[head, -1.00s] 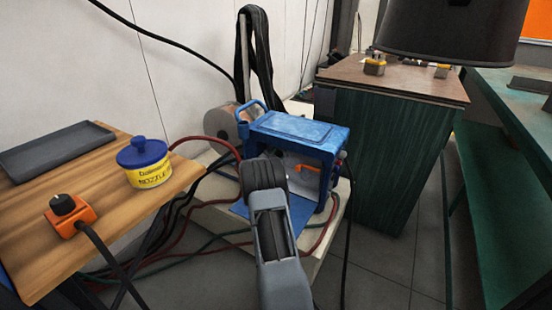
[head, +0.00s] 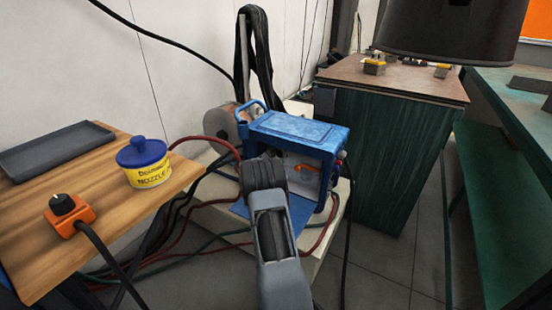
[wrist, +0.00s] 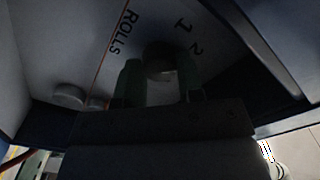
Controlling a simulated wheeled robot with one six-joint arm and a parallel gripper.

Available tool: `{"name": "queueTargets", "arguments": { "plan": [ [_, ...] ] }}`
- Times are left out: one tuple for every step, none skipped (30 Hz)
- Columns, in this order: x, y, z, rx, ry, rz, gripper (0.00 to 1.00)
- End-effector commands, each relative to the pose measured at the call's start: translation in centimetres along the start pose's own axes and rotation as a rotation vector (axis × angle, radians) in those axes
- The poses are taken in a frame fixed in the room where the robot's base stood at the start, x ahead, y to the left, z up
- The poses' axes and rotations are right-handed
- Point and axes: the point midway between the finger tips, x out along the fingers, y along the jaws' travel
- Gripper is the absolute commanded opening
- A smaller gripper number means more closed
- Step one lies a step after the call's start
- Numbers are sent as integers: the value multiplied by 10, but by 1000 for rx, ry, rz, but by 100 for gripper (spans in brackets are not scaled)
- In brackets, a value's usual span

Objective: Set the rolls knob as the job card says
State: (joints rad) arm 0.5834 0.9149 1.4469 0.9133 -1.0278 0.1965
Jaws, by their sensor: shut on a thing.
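The rolls knob (wrist: 158,53) is a dark round knob on a grey panel in the wrist view. The word ROLLS is printed to its left and the numbers 1 and 2 above and to its right. My gripper (wrist: 160,72) has one finger on each side of the knob and is shut on it. The view is dark, and I cannot tell where the knob points. In the head view the blue machine (head: 298,130) stands open at its side, and my arm hides the knob and fingertips. No job card can be made out.
A second round knob (wrist: 68,95) sits left on the panel. An orange handle (head: 306,168) shows inside the machine. Hoses and cables (head: 185,215) run beside it. A wooden table (head: 110,220) at left holds a yellow jar (head: 147,172), an orange box (head: 72,222) and a grey tray (head: 55,147).

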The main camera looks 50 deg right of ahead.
Motion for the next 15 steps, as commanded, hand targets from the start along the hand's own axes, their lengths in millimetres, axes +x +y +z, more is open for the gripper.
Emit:
{"name": "queueTargets", "arguments": {
  "plan": [
    [0, 2, 0, -1, 0, 4, 11],
    [0, 2, 0, -1, 0, 4, 36],
    [0, 2, 0, -1, 0, 4, 40],
    [0, 2, 0, -1, 0, 3, 43],
    [0, 2, 0, -1, 0, 3, 46],
    [0, 1, 0, -1, 0, 3, 50],
    [0, 1, 0, -1, 0, 2, 53],
    [0, 1, 0, -1, 0, 2, 56],
    [0, 1, 0, -1, 0, 2, 59],
    [0, 1, 0, -1, 0, 2, 59],
    [0, 1, 0, -1, 0, 1, 59],
    [0, 0, 0, -1, 0, 1, 59],
    [0, 0, 0, -1, 0, 1, 59],
    [0, 0, 0, -1, 0, 1, 59],
    [0, 0, 0, -1, 0, 1, 59]
  ]
}}
